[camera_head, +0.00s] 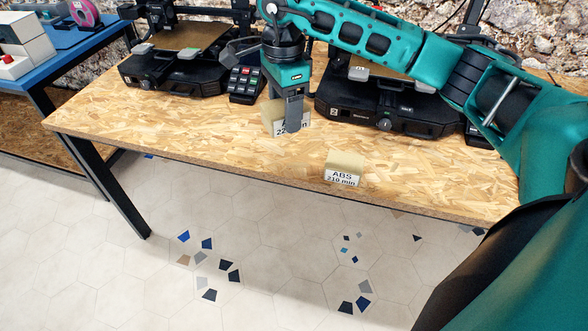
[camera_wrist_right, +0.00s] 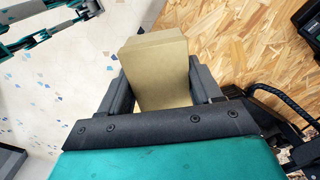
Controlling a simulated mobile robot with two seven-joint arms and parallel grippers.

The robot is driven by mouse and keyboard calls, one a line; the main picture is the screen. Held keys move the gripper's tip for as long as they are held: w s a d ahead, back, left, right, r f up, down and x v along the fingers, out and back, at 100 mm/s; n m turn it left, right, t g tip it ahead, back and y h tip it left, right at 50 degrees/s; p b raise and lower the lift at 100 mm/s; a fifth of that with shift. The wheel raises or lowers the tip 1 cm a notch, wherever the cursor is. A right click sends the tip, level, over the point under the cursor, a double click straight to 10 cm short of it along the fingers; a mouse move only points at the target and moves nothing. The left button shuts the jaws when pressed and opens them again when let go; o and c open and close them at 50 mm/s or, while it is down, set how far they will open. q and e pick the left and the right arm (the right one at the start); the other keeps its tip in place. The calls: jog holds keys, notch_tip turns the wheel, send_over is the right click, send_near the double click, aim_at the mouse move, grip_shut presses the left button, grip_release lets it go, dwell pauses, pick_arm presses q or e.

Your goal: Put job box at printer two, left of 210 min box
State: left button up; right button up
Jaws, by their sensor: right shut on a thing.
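My right gripper (camera_head: 292,125) is shut on a pale yellow job box (camera_head: 271,113). The box's white label is partly hidden behind a finger; a "22" and "min" show. In the right wrist view the box (camera_wrist_right: 155,70) sits between the two fingers. It is upright at the table, in front of the gap between two printers; I cannot tell if it touches the top. The ABS 210 min box (camera_head: 344,167) stands near the table's front edge, to the right of and nearer than the held box. Printer two (camera_head: 385,118) is behind, partly hidden by my right arm. My left gripper is not seen.
The chipboard table (camera_head: 200,140) is clear left of the held box and around the 210 min box. Another black printer (camera_head: 170,75) stands at the back left. A small keypad-like rack (camera_head: 245,84) stands between the printers. A blue table (camera_head: 70,38) is at far left.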

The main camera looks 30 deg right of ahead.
jog(key=r+m, duration=0.1)
jog(key=m, duration=0.1)
jog(key=d+r+m+b, duration=0.1)
jog(key=r+m, duration=0.1)
jog(key=w+d+r+m, duration=0.1)
jog(key=r+m, duration=0.1)
jog(key=m, duration=0.1)
jog(key=shift+d+r, duration=0.2)
jog(key=shift+r, duration=0.05)
jog(key=shift+d+r+m+b, duration=0.1)
jog(key=shift+r+m+b, duration=0.2)
jog(key=shift+m, duration=0.2)
jog(key=shift+f, duration=0.2)
jog(key=b, duration=0.2)
send_over(294, 164)
notch_tip(294, 164, down, 15)
jog(key=shift+r, duration=0.15)
notch_tip(294, 164, down, 4)
jog(key=shift+f+b, duration=0.25)
jog(key=shift+b, duration=0.2)
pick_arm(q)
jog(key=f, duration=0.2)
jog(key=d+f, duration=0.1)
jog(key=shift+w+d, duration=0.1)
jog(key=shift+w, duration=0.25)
pick_arm(e)
jog(key=shift+f, duration=0.1)
jog(key=o, duration=1.1)
jog(key=shift+f, duration=0.1)
jog(key=shift+o, duration=0.2)
